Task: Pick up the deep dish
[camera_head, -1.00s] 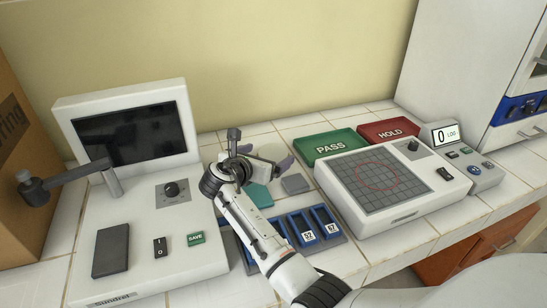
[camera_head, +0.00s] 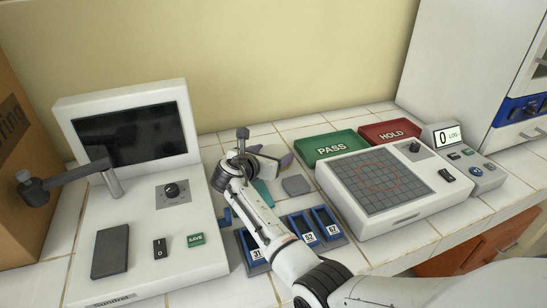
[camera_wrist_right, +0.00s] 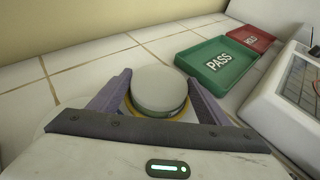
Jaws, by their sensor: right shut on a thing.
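The deep dish (camera_wrist_right: 158,88) is a round, grey-lidded dish with a yellowish band below it. It sits between the two purple-grey fingers of my right gripper (camera_wrist_right: 155,103) in the right wrist view, and the fingers are shut on its sides. In the head view my right gripper (camera_head: 265,158) is above the back of the counter, and its own wrist hides the dish. I cannot tell whether the dish touches the counter. My left gripper is not in view.
A green PASS tray (camera_head: 331,148) and a red HOLD tray (camera_head: 390,133) lie at the back right. A gridded device (camera_head: 405,208) stands before them. A white monitor unit (camera_head: 140,225) is at left. Blue numbered slots (camera_head: 303,230) and a grey square (camera_head: 296,185) lie near my right arm.

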